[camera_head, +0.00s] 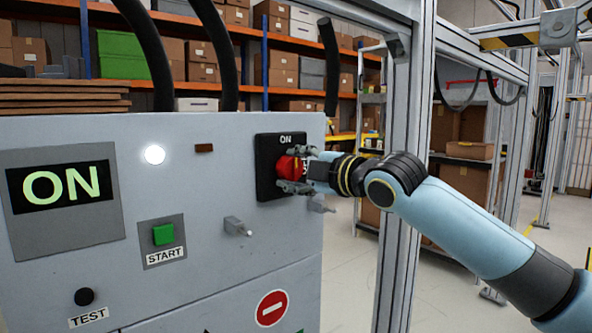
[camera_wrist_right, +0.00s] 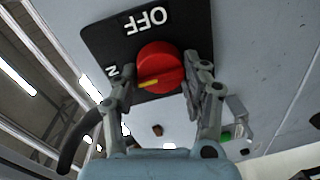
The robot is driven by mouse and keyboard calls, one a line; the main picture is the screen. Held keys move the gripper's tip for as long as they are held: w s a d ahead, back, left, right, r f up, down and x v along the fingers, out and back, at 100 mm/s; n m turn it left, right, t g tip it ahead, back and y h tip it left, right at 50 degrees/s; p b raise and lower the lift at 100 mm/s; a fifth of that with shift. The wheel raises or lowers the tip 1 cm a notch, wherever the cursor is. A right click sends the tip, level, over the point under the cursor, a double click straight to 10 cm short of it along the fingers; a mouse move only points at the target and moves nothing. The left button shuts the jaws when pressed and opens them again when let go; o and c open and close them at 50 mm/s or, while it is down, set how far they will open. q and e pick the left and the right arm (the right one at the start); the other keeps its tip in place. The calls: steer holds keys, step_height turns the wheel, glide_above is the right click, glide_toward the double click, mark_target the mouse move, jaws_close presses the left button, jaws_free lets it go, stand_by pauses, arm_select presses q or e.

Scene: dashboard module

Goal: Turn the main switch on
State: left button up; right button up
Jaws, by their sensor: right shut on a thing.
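The main switch is a red round knob (camera_head: 286,166) on a black plate (camera_head: 266,181) marked ON at its top, at the right of the grey panel. My right gripper (camera_head: 296,169) is shut on the knob from the right side. In the right wrist view the red knob (camera_wrist_right: 160,66) sits between the two fingers (camera_wrist_right: 160,88). Its yellow mark points left, roughly towards the partly hidden ON label; OFF shows upside down on the plate (camera_wrist_right: 110,37). The display (camera_head: 62,187) reads ON and the round lamp (camera_head: 154,155) glows white. My left gripper is out of view.
A green START button (camera_head: 163,234) and a black TEST knob (camera_head: 84,297) are on the panel. Small grey metal fittings (camera_head: 236,226) stick out below the switch. A metal frame post (camera_head: 403,180) stands right of the panel, behind my right arm.

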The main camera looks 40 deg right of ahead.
steer(key=o, duration=1.2)
steer(key=shift+c, duration=0.2)
steer(key=s, duration=0.7)
steer(key=shift+s+d+r, duration=0.25)
steer(key=shift+f, duration=0.1)
